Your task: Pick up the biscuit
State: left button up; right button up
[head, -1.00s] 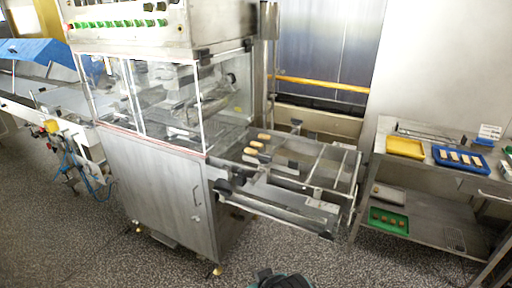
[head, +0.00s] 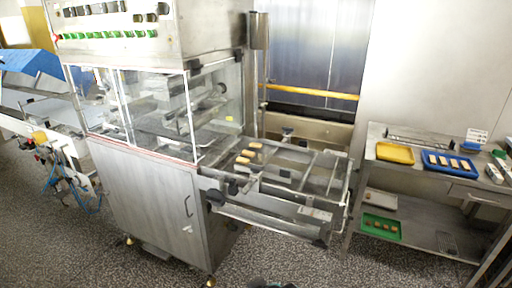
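Several small brown biscuits lie on the enrober's open mesh section, at its left end beside the glass housing. The farthest biscuit (head: 255,145) is at the back, a second biscuit (head: 247,153) is just in front of it, and a third biscuit (head: 242,161) is nearer. A row of pale bars, perhaps biscuits too, lies in the blue tray (head: 427,164) on the right-hand table.
The steel enrober cabinet (head: 150,200) stands left of centre, its metal frame (head: 318,213) jutting right. A steel table (head: 373,140) at right carries a yellow tray (head: 395,153); a green tray (head: 381,227) is on its lower shelf. Speckled floor (head: 310,262) is clear in front.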

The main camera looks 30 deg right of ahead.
aim_at(254, 145)
jog(key=z, duration=0.4)
jog(key=i+j+z, duration=0.2)
jog(key=i+z, duration=0.3)
jog(key=i+j+z, duration=0.45)
jog(key=i+l, duration=0.05)
